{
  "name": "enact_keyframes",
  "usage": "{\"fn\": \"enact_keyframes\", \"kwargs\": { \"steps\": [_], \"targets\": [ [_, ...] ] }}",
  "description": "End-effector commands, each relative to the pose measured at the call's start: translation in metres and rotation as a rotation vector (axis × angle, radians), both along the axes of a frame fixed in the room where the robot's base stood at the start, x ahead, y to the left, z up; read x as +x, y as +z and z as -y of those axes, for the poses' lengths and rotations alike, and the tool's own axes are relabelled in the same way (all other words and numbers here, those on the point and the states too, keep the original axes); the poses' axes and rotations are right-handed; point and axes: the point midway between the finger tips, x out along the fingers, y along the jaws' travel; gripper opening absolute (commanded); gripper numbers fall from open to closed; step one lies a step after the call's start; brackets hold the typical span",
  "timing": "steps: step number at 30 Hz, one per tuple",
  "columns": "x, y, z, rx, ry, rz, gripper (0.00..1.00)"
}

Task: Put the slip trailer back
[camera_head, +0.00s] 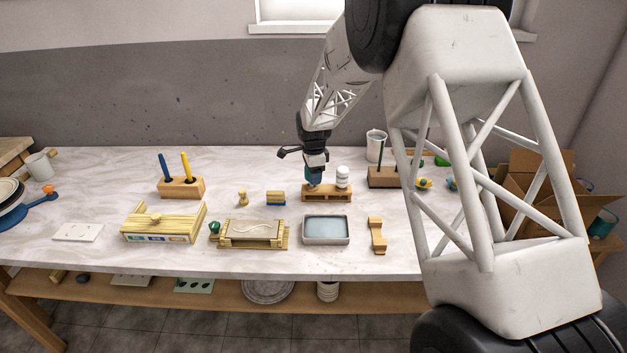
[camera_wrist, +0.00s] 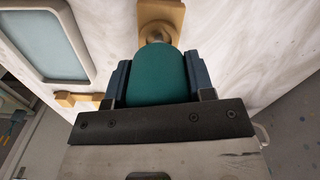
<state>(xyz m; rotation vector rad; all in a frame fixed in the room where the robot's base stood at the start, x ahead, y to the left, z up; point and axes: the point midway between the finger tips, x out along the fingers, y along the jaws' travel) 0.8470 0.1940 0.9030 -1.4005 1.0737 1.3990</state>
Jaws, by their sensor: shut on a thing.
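My gripper (camera_head: 315,172) is shut on the slip trailer, over the left part of a low wooden rack (camera_head: 328,196). In the wrist view the trailer is a teal rounded bulb (camera_wrist: 157,78) between my two dark blue-grey fingers (camera_wrist: 158,82). Its far end points at the wooden rack (camera_wrist: 172,14), where a round metallic part (camera_wrist: 157,33) shows. I cannot tell whether the tip is in the rack or just above it. A white bottle (camera_head: 342,177) stands in the rack's right part, close beside my gripper.
A grey tray with bluish liquid (camera_head: 326,242) lies in front of the rack, with a wooden bridge piece (camera_head: 378,235) to its right. A small wood-and-blue block (camera_head: 276,198) is left of the rack. A wooden block (camera_head: 382,178) and white cup (camera_head: 376,145) stand behind right.

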Motion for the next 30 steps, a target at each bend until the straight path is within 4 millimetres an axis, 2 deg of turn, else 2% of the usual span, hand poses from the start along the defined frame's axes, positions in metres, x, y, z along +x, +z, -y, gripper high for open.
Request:
{"fn": "enact_keyframes", "kwargs": {
  "steps": [3,6,21,22,26,30],
  "targets": [
    [0.0,-0.015,0.0,0.0,0.0,-0.001,0.21],
    [0.0,-0.022,0.0,0.0,0.0,-0.001,0.21],
    [0.0,-0.027,0.0,0.0,0.0,-0.001,0.21],
    [0.0,-0.026,0.0,0.0,0.0,-0.001,0.54],
    [0.0,-0.026,0.0,0.0,0.0,-0.001,0.73],
    [0.0,-0.026,0.0,0.0,0.0,-0.001,0.74]
  ]
}}
